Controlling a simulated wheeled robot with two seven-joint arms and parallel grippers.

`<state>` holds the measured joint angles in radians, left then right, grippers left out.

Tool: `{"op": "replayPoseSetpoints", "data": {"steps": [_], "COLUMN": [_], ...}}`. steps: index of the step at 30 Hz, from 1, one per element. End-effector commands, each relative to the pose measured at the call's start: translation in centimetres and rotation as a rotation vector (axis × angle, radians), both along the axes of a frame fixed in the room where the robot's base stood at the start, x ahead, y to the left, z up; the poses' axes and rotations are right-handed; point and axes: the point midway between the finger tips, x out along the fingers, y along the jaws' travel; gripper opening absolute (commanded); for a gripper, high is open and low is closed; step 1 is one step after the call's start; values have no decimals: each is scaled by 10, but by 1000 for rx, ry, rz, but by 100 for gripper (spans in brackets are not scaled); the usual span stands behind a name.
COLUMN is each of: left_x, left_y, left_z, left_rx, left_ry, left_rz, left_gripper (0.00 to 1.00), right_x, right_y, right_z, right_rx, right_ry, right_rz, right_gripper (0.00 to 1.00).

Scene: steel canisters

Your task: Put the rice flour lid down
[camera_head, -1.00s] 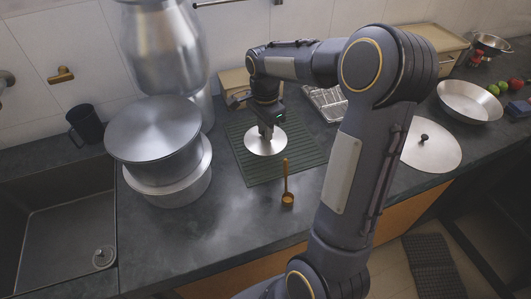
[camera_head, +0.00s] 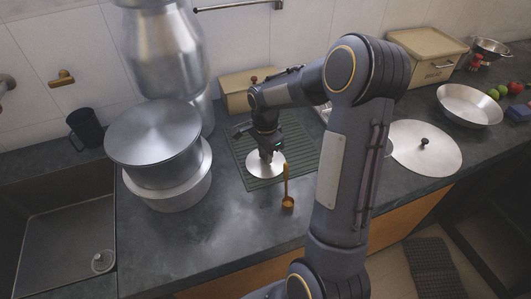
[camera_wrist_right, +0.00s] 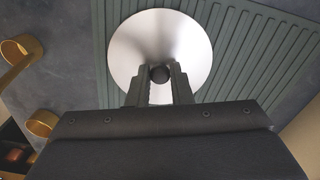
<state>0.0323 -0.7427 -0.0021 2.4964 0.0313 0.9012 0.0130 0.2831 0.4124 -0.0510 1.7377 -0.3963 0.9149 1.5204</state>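A round, shiny steel lid with a dark knob, which I take to be the rice flour lid (camera_head: 257,171), is over the ribbed green mat (camera_head: 311,146) in the head view. I cannot tell whether it touches the mat. My right gripper (camera_head: 266,157) points down at the lid's middle. In the right wrist view, the fingers of the right gripper (camera_wrist_right: 159,72) close around the knob from both sides, and the lid (camera_wrist_right: 130,48) spreads out flat beyond them. My left gripper is not in view.
A brass ladle (camera_head: 287,202) is by the mat's front edge. Large steel pots (camera_head: 165,190) stand left, beside the sink (camera_head: 65,235). A wider knobbed lid (camera_head: 430,160), a steel bowl (camera_head: 468,106) and a cream box (camera_head: 425,60) are right.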

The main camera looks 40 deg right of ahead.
Motion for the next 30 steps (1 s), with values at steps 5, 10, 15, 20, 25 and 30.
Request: {"op": "replayPoseSetpoints", "data": {"steps": [5,10,15,20,25,30], "left_x": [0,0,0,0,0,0], "left_y": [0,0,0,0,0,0], "left_z": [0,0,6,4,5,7], "left_rx": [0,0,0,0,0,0], "left_ry": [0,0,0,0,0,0], "left_rz": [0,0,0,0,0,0], "left_gripper": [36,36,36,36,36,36], "right_x": [0,0,0,1,1,1], "right_y": [0,0,0,0,0,0], "right_z": [0,0,7,28,67,99], "right_rx": [0,0,0,-2,-1,-1], "right_ry": [0,0,0,-6,-7,-4], "right_rz": [0,1,1,1,1,1], "right_gripper": [40,40,40,40,40,40]}}
